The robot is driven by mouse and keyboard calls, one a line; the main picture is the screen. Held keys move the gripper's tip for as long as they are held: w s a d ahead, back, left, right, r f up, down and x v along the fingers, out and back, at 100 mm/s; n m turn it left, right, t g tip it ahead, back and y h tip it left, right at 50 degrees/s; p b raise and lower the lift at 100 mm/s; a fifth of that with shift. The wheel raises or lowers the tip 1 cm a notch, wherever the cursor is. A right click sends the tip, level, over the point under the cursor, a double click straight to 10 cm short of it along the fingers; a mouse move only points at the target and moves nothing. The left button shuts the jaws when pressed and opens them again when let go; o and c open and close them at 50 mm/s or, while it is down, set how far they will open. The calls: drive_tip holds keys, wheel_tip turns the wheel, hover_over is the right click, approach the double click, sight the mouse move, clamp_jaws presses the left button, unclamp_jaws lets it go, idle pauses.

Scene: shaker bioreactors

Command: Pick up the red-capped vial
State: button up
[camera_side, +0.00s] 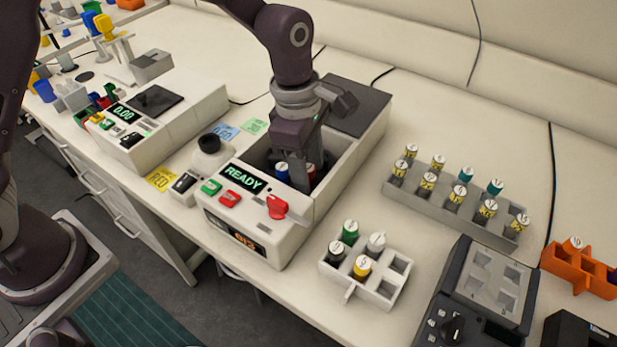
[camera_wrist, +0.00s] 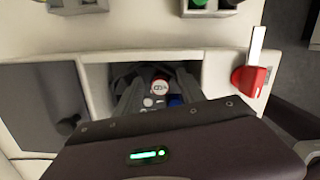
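The red-capped vial (camera_side: 311,173) stands in the open well of the shaker unit (camera_side: 240,237) with the READY display, partly hidden by my gripper in the side view. Its white-topped red cap also shows in the wrist view (camera_wrist: 160,86). A blue-capped vial (camera_side: 282,172) stands close by in the same well; its cap shows low in the wrist view (camera_wrist: 176,101). My gripper (camera_side: 297,180) points down into the well. In the wrist view its fingers (camera_wrist: 159,90) are apart, on either side of the red cap, with gaps visible. The fingertips are partly hidden.
The well walls enclose my gripper closely. A red lever (camera_side: 277,207) is on the unit's front corner. A small white rack (camera_side: 365,278) with several vials stands to the right, and a longer grey rack (camera_side: 400,188) lies behind it. An orange rack (camera_side: 575,270) is at far right.

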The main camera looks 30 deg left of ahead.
clamp_jaws()
drive_tip(key=shift+r, duration=0.1)
wheel_tip(320, 180, up, 10)
drive_tip(key=shift+f, duration=0.1)
drive_tip(key=w+a+f, duration=0.4)
drive_tip(key=w+f, duration=0.1)
drive_tip(key=w, duration=0.1)
drive_tip(key=shift+w+f, duration=0.35)
drive_tip(key=shift+f, duration=0.05)
idle(0.4)
